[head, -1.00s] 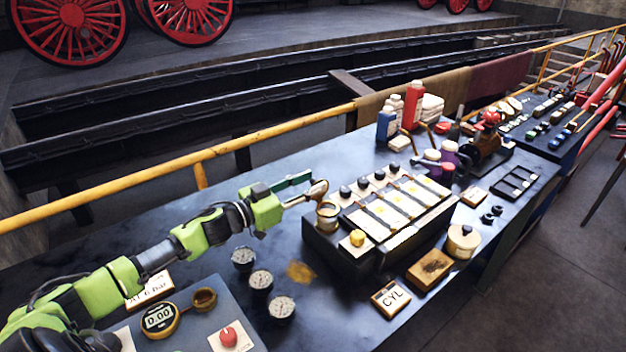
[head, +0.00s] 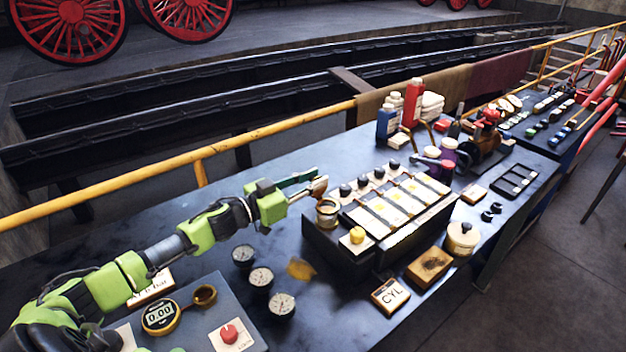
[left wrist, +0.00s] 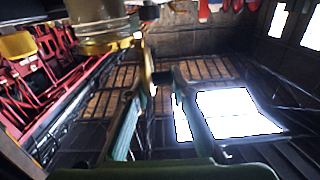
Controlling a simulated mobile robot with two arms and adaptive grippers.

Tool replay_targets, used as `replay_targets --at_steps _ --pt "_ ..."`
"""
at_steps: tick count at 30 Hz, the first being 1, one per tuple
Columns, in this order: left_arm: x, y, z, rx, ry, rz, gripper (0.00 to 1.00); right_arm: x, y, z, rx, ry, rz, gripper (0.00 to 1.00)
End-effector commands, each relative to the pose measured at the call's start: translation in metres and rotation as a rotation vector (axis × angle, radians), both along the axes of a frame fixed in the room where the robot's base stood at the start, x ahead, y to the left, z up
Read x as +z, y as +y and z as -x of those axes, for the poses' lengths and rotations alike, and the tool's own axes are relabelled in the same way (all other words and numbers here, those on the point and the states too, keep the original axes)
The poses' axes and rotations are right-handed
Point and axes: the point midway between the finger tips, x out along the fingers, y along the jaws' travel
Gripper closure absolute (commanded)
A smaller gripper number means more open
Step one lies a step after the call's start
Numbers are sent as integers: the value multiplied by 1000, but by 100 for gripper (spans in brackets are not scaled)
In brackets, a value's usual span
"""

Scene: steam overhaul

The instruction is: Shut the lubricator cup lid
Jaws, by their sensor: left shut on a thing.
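The lubricator cup (head: 327,213) is a small brassy cup on the left end of the dark lubricator box (head: 330,245). Its lid (head: 319,186) stands raised, tilted up at the cup's back left rim. My left gripper (head: 311,186) reaches in from the left and is shut on the lid's edge, just above the cup. In the left wrist view the cup (left wrist: 98,25) hangs at the top left, and the fingers (left wrist: 158,78) close on a thin brown edge, seen nearly edge-on. My right gripper is not in view.
Several gauges (head: 261,278) lie on the bench in front of my left arm. Bottles (head: 413,102) stand behind. A yellow rail (head: 240,142) runs along the bench's back edge.

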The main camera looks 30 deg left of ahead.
Motion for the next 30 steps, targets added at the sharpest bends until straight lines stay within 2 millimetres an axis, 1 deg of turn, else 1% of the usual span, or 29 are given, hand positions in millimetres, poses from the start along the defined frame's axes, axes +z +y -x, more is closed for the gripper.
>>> replay_targets --at_steps 14,30 --pt "1 -2 1 1 -15 -36 100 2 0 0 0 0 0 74" --pt "4 -10 4 3 -84 -200 100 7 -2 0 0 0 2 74"
